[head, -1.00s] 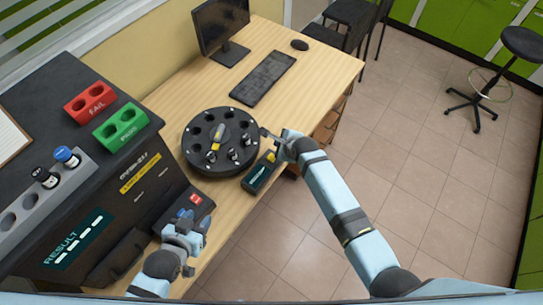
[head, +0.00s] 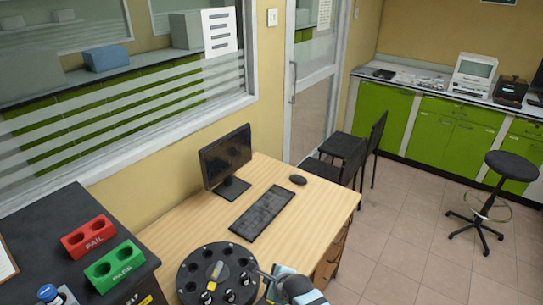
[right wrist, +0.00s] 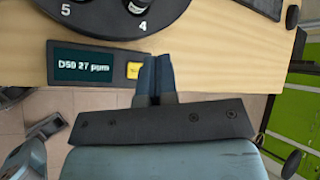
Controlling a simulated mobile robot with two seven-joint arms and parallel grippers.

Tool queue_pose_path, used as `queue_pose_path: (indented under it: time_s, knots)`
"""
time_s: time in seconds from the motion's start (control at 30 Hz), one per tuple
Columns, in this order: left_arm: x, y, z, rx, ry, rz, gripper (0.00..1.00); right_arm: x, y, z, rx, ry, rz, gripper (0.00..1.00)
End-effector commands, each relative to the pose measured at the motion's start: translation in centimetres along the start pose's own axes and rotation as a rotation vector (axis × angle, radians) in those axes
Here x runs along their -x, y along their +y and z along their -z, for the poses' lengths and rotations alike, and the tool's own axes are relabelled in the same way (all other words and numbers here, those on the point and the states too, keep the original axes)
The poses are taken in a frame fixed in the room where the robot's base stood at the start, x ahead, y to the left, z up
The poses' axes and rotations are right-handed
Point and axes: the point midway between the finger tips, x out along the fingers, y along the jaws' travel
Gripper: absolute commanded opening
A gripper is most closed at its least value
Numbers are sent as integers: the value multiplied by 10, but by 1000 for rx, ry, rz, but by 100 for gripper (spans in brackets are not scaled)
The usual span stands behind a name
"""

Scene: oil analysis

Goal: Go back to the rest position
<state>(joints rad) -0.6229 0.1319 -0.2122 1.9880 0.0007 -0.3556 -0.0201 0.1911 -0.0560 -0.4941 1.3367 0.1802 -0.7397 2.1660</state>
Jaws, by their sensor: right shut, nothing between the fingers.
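My right gripper (head: 268,277) shows at the bottom edge of the head view, just right of the round black carousel (head: 190,268). In the right wrist view its two fingers (right wrist: 155,75) are pressed together with nothing between them. The fingertips are beside the yellow button (right wrist: 133,70) of a small dark device whose display (right wrist: 82,66) reads "DSD 27 ppm". I cannot tell whether they touch it. My left gripper is outside the head view; a grey gripper-like part shows at the lower left of the right wrist view.
The wooden desk (head: 310,215) holds a monitor (head: 226,158), a keyboard (head: 263,212) and a mouse (head: 298,180). A red FAIL block (head: 90,238) and green PASS block (head: 123,258) sit on the dark unit at left. A stool (head: 512,165) stands on open floor at right.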

Motion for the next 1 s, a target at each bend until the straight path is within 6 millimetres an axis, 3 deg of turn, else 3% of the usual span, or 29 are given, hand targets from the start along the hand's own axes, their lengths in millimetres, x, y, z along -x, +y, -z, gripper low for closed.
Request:
queue_pose_path:
  time_s: [0.33, 0.47, 0.67, 1.0]
  knots:
    - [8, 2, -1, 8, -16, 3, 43, 10, -3, -1, 20, 6, -3, 0]
    - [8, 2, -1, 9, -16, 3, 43, 31, 8, 12, 148, 29, -24, 0]
    - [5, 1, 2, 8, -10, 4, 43, 104, 35, 55, 557, 96, -105, 0]
    - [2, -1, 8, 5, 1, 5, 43, 261, 79, 120, 1300, 156, -353, 0]
